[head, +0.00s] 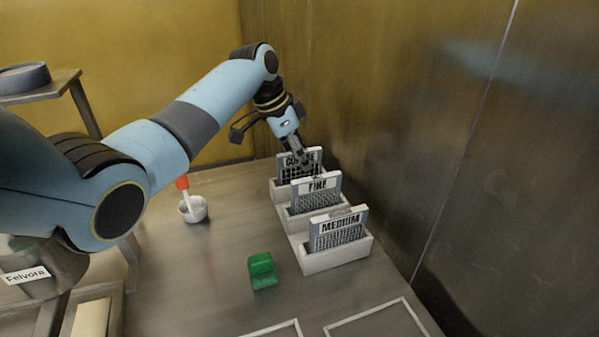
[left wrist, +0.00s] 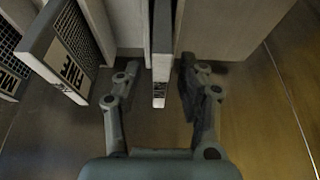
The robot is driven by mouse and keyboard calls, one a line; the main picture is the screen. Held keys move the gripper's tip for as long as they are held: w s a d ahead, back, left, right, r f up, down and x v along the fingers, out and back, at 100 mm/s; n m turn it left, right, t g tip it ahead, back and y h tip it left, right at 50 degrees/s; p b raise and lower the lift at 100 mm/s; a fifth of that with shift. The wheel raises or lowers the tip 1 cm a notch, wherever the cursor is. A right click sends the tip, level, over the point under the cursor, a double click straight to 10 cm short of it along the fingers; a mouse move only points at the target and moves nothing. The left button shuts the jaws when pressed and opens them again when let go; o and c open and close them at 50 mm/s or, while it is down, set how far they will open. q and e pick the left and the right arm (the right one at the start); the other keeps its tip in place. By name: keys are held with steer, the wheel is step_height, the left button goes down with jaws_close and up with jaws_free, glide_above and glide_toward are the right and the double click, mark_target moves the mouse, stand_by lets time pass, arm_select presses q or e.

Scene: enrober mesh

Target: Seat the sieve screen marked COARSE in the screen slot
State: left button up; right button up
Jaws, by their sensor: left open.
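The COARSE screen (head: 285,172), grey with a dark mesh and a label, stands upright in the rearmost white holder. My left gripper (head: 304,158) is at this screen and partly covers its label. In the left wrist view my open left gripper (left wrist: 158,75) has one finger on each side of the screen seen edge-on, the COARSE screen (left wrist: 161,50). Whether the fingers touch it I cannot tell. The FINE screen (head: 317,196) and the MEDIUM screen (head: 339,232) stand in the holders in front. I cannot make out the screen slot. My right gripper is out of view.
A metal wall (head: 440,130) rises close to the right of the holders. A green block (head: 262,271) and a white cup (head: 194,211) with a red-handled tool stand left of them. Outlined rectangles (head: 375,318) mark the front of the bench. A vessel labelled Felvora (head: 45,272) is at left.

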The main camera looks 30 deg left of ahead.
arm_select(q)
steer(key=shift+c, duration=0.2)
jaws_close()
stand_by(0.3)
